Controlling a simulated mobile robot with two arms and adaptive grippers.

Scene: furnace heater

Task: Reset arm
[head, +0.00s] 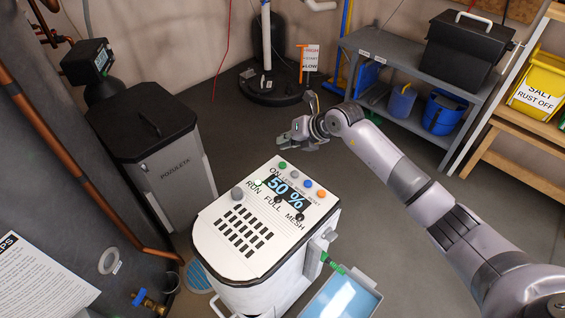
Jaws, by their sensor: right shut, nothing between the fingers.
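My right arm comes in from the lower right and reaches up toward the middle. Its gripper (285,139) is shut and empty, held above the floor just beyond the white control unit (222,222). That unit has a display reading "50 %", several coloured buttons and a grid of dark slots on its top panel. The gripper is apart from the unit in the picture. My left gripper is not in view.
A black-lidded grey bin (180,178) stands left of the unit. A grey shelf (425,82) holds a black toolbox (462,50) and blue buckets. A yellow salt bucket (541,85) is at the right. A blue tray (343,296) lies front right. Floor is clear between unit and shelf.

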